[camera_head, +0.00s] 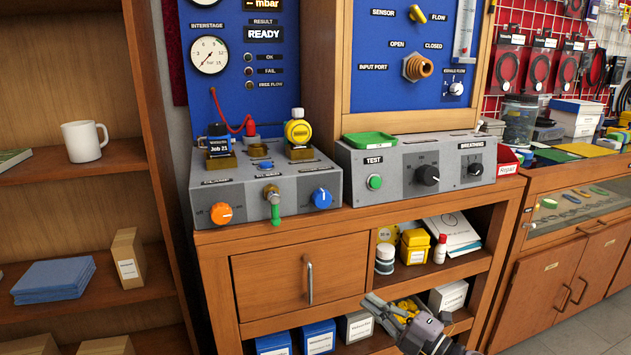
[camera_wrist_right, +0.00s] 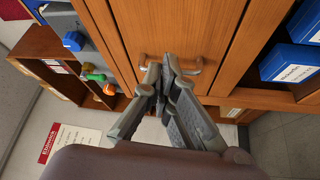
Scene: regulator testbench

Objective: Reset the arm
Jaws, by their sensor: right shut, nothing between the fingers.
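My right gripper (camera_head: 384,309) is at the lower middle of the head view, in front of the lower shelves of the bench and right of the drawer handle. It is shut and empty. In the right wrist view the closed fingers (camera_wrist_right: 164,85) point toward the wooden door with its metal handle (camera_wrist_right: 176,69); the fingertips overlap the handle in the picture, and I cannot tell from this view alone how far apart they are. My left gripper is in neither view.
The wooden bench (camera_head: 255,237) carries a grey control box (camera_head: 250,192) with knobs and a TEST box (camera_head: 405,170). A shelf with a white mug (camera_head: 84,141) stands left. Grey floor (camera_head: 590,328) is free at right.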

